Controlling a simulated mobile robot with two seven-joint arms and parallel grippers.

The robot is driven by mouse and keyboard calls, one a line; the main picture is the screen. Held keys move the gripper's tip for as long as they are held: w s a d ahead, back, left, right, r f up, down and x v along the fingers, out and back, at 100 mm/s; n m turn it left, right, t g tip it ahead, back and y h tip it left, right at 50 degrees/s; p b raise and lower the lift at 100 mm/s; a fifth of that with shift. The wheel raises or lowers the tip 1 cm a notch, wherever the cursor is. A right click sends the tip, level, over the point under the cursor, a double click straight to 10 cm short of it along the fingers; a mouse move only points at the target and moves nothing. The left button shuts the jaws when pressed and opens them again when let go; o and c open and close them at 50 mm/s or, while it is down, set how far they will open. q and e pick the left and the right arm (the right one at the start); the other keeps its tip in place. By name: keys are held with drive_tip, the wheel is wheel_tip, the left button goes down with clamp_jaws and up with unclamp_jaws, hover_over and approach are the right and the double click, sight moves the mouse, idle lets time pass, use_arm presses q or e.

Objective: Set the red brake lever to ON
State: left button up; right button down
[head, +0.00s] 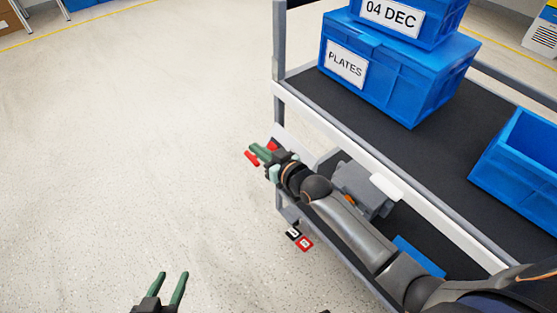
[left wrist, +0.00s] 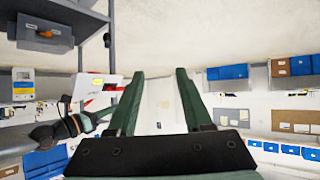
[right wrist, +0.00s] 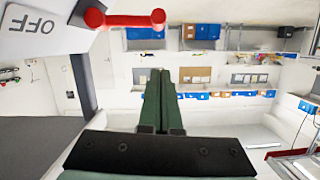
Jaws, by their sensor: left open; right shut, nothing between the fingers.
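The red brake lever (right wrist: 125,20) shows in the right wrist view at the top, a bar with rounded ends beside a pale plate with upside-down OFF lettering (right wrist: 50,22). In the head view, red lever parts (head: 251,158) show at the cart's near-left corner, partly hidden by my right gripper (head: 262,152). My right gripper is shut and empty; its fingertips (right wrist: 160,72) appear below the bar, apart from it in the picture. My left gripper (head: 172,275) is open and empty over the floor. The left wrist view shows the plate (left wrist: 95,82) and some red beside its fingers.
The cart's dark upper shelf (head: 300,85) holds a blue PLATES crate (head: 385,75), another crate on top and a blue bin (head: 520,160). A grey box (head: 360,185) sits below the shelf edge. Red and black tags (head: 304,243) show lower down. The floor at left is clear.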

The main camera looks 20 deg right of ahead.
use_arm(q)
drive_tip(key=shift+s+d+f+g+p, duration=0.15)
drive_tip(key=shift+s+f+g+p, duration=0.4)
drive_tip(key=shift+s, duration=0.15)
drive_tip(key=shift+s+d+f+g+p, duration=0.1)
drive_tip(key=shift+s+f+g+p, duration=0.35)
drive_tip(key=shift+s+p, duration=0.15)
use_arm(e)
drive_tip(key=v, duration=0.8)
drive_tip(key=shift+s, duration=0.25)
drive_tip(key=shift+r, duration=0.1)
